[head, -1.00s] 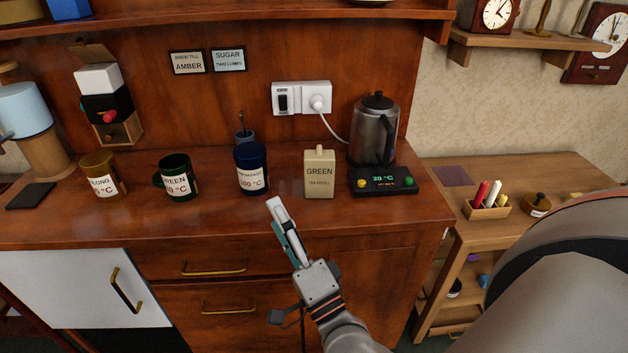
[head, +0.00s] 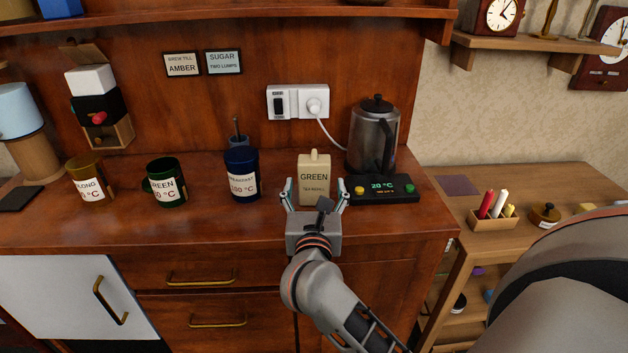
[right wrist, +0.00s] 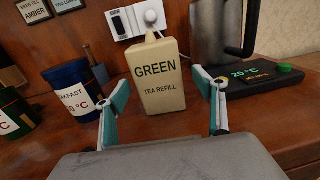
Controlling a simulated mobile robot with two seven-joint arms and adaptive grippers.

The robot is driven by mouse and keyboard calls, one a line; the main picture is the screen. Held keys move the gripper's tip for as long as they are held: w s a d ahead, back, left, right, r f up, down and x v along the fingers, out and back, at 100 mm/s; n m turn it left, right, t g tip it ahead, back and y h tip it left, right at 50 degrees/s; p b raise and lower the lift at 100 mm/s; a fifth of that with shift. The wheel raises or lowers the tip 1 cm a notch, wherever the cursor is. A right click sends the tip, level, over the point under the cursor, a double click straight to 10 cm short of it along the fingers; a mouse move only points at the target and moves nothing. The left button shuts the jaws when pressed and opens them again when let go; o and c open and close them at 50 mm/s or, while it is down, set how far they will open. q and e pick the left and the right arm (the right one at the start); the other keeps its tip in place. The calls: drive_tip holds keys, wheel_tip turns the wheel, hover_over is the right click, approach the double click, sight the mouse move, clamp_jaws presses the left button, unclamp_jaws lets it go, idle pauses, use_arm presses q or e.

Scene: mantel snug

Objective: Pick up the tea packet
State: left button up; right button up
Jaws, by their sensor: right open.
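The tea packet (head: 314,172) is a cream block with a small top tab, labelled "GREEN TEA REFILL". It stands upright on the wooden counter, left of the kettle. In the right wrist view the tea packet (right wrist: 156,75) stands just ahead, between the lines of the two fingers. My right gripper (head: 315,192) is open, with one finger to each side of the packet's lower front. In the wrist view the right gripper's (right wrist: 163,103) fingers are spread and nothing is held. My left gripper is not in view.
A kettle (head: 373,135) and its base (head: 385,196) stand close to the packet's right. A blue mug (head: 241,162) is to its left, with a green mug (head: 165,167) and an amber mug (head: 92,170) further left. The counter's front edge lies below my gripper.

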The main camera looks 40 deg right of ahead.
sight(314, 185)
drive_tip(key=x, duration=0.3)
drive_tip(key=shift+w, duration=0.25)
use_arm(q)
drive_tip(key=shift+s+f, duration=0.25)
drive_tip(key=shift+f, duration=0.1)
use_arm(e)
drive_tip(key=c, duration=1.2)
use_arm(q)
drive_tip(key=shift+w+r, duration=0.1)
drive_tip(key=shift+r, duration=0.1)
use_arm(e)
drive_tip(key=shift+c, duration=0.2)
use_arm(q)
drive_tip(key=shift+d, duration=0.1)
